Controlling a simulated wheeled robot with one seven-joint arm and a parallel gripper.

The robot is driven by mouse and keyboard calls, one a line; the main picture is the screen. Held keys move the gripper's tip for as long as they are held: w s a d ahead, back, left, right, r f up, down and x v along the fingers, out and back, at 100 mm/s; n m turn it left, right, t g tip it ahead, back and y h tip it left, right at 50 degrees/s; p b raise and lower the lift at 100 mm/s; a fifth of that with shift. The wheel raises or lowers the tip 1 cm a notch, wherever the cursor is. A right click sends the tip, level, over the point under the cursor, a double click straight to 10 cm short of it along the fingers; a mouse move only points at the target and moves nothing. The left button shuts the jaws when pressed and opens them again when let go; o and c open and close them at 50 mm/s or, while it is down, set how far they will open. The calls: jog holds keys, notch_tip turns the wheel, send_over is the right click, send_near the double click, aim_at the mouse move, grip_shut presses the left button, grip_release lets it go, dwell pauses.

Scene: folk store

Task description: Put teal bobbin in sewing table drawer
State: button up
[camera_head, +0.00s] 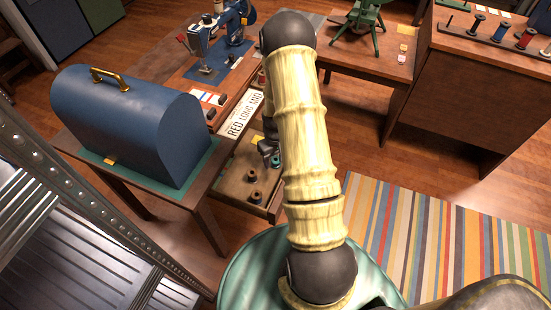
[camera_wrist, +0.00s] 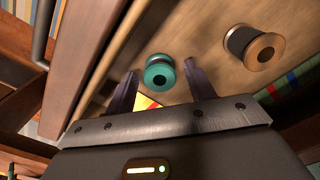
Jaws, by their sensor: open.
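The teal bobbin (camera_wrist: 160,72) shows in the wrist view just beyond and between my fingertips, against the drawer's tan wooden floor. In the head view a small teal patch of it (camera_head: 276,160) shows beside my gripper (camera_head: 268,148). My gripper (camera_wrist: 162,86) is open, a finger to each side of the bobbin with gaps visible. I cannot tell whether the bobbin touches the drawer floor. The sewing table drawer (camera_head: 235,188) is pulled out, and my gripper is low over it. My arm hides its right side.
Dark brown bobbins (camera_head: 254,196) stand in the drawer; a copper-ended one (camera_wrist: 258,48) shows in the wrist view. A blue sewing machine (camera_head: 212,55) stands on the table behind. A blue domed case (camera_head: 128,125) stands on a side table at left, close to the drawer.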

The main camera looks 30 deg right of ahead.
notch_tip(320, 180, up, 12)
jog(key=shift+f+p, duration=0.15)
jog(key=shift+p, duration=0.3)
dwell(0.4)
jog(key=s+a+r+t, duration=0.2)
jog(key=s+a+r, duration=1)
jog(key=a+r, duration=0.2)
jog(key=shift+s+a+r+t, duration=0.25)
jog(key=shift+s+a+t, duration=0.05)
jog(key=shift+a, duration=0.1)
jog(key=shift+c, duration=0.4)
